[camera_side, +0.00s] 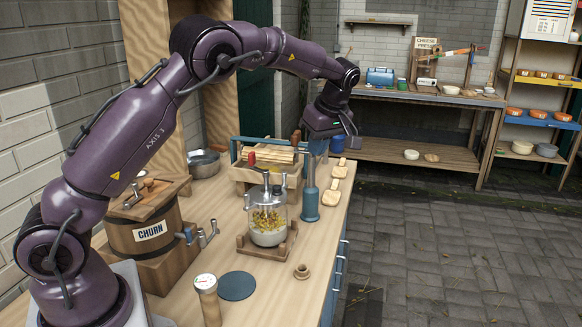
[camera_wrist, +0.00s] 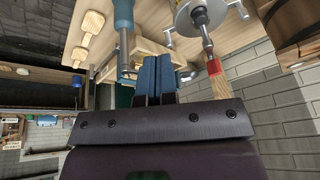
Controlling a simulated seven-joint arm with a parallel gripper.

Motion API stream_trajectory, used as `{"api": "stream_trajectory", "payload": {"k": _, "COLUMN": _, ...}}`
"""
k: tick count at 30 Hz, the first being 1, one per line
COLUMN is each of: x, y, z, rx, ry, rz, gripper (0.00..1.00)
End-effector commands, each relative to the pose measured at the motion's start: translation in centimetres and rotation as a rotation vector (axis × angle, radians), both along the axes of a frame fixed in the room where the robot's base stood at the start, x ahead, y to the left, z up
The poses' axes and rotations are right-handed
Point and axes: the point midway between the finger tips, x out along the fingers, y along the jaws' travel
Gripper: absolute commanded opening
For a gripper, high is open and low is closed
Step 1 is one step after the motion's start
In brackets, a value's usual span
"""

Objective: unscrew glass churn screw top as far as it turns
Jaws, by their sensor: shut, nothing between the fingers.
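The glass churn (camera_side: 268,220) stands upright on a wooden base on the bench, with pale yellowish contents. Its grey screw top (camera_side: 267,189) is on the jar, with metal arms standing up around it. In the wrist view the churn's top (camera_wrist: 191,14) shows at the upper edge, partly cut off. My gripper (camera_side: 318,148) is raised to the right of and above the churn, apart from it. In the wrist view its blue fingers (camera_wrist: 157,62) are together with nothing between them. I cannot tell how far the top is turned.
A blue upright cylinder (camera_side: 311,198) stands between my gripper and the churn's right side. A wooden box (camera_side: 262,178) is behind the churn. A barrel churn (camera_side: 150,232) stands left; wooden paddles (camera_side: 331,197) lie right. A dark round mat (camera_side: 237,286) lies in front.

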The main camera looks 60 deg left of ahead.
Motion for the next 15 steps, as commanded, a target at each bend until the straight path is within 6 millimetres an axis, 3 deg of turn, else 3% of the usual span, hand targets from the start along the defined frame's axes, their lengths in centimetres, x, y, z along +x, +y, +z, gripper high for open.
{"api": "stream_trajectory", "payload": {"k": 8, "x": -0.2, "y": 1.2, "z": -1.1, "rx": 0.046, "ry": -0.052, "rz": 0.132, "gripper": 0.00}}
{"api": "stream_trajectory", "payload": {"k": 15, "x": -0.6, "y": 2.9, "z": -5.4, "rx": 0.043, "ry": -0.047, "rz": 0.132, "gripper": 0.00}}
